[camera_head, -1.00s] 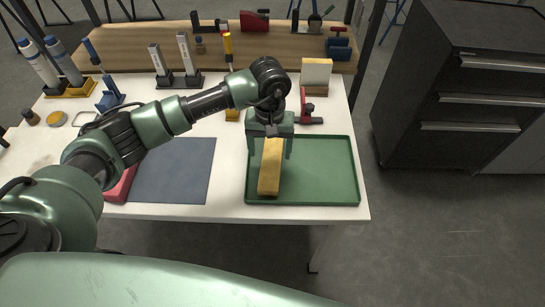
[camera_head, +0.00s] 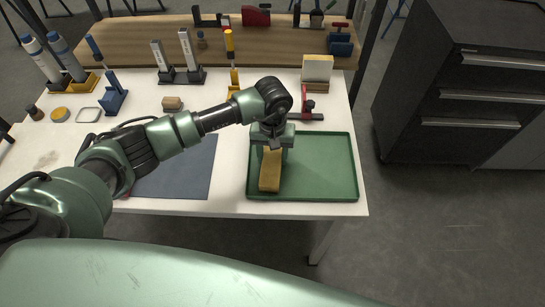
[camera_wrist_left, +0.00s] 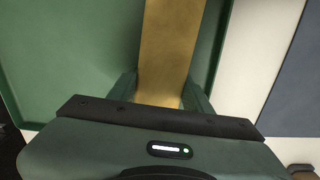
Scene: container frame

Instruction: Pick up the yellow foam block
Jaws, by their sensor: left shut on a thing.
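The yellow foam block (camera_head: 270,172) is a long bar in the left part of the green tray (camera_head: 325,190) in the head view. My left gripper (camera_head: 270,146) is over its far end, pointing down, and is shut on it. In the left wrist view the block (camera_wrist_left: 172,45) runs up from between the two fingers (camera_wrist_left: 163,95), one on each side. I cannot tell whether the block touches the tray floor. My right gripper is not in view.
A dark mat (camera_head: 182,172) lies left of the tray. A red clamp (camera_head: 307,105) and a block on a wooden base (camera_head: 317,68) stand behind the tray. The tray's right half is empty. A dark drawer cabinet (camera_head: 455,90) stands at the right.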

